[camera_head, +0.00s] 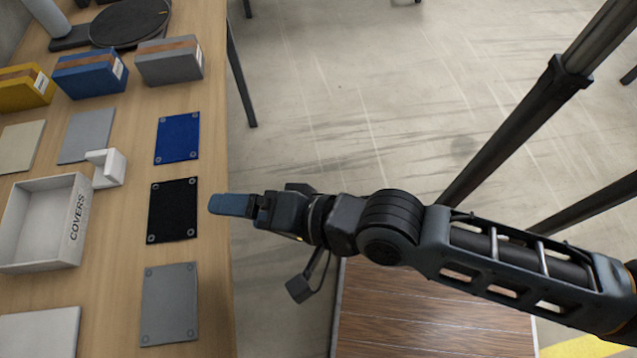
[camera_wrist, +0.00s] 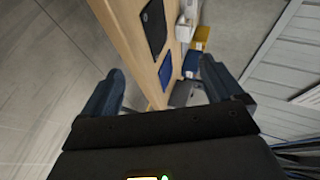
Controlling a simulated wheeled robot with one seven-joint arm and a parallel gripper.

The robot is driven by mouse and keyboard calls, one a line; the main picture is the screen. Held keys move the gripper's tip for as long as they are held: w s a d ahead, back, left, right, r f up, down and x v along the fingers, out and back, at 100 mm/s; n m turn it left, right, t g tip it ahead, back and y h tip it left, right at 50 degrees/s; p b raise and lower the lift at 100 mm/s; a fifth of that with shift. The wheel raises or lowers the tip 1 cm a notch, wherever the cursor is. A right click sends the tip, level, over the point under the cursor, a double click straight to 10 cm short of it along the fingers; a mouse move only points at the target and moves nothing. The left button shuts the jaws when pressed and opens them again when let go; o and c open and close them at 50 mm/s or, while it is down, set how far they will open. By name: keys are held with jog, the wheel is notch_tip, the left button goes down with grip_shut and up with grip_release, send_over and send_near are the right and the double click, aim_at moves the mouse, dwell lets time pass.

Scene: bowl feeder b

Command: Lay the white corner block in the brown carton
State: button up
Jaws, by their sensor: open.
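The white corner block (camera_head: 107,168), a small stepped L-shaped piece, is on the wooden table at the upper right corner of the white COVERS tray. I cannot tell whether it touches the tray. My gripper (camera_head: 228,204) is at the table's right edge, right of the black mat and well apart from the block. In the wrist view my gripper (camera_wrist: 168,88) has its two fingers spread wide with nothing between them. I cannot make out a brown carton in either view.
The COVERS tray (camera_head: 32,258) stands at the table's left. Blue (camera_head: 177,138), black (camera_head: 173,211) and grey (camera_head: 169,304) mats lie near the right edge. Yellow (camera_head: 27,87), blue (camera_head: 90,74) and grey (camera_head: 170,62) boxes stand behind. A round black disc (camera_head: 130,22) is farther back.

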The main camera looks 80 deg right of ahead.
jog(key=s+d+r+n, duration=0.1)
jog(key=s+r+n, duration=0.2)
jog(key=s+n, duration=0.3)
jog(key=s+r+n+t+y, duration=0.1)
jog(key=s+r+n, duration=0.3)
jog(key=s+n, duration=0.3)
jog(key=n, duration=0.4)
jog(key=shift+d+r+t, duration=0.25)
jog(key=shift+d+t, duration=0.05)
jog(key=shift+d, duration=0.1)
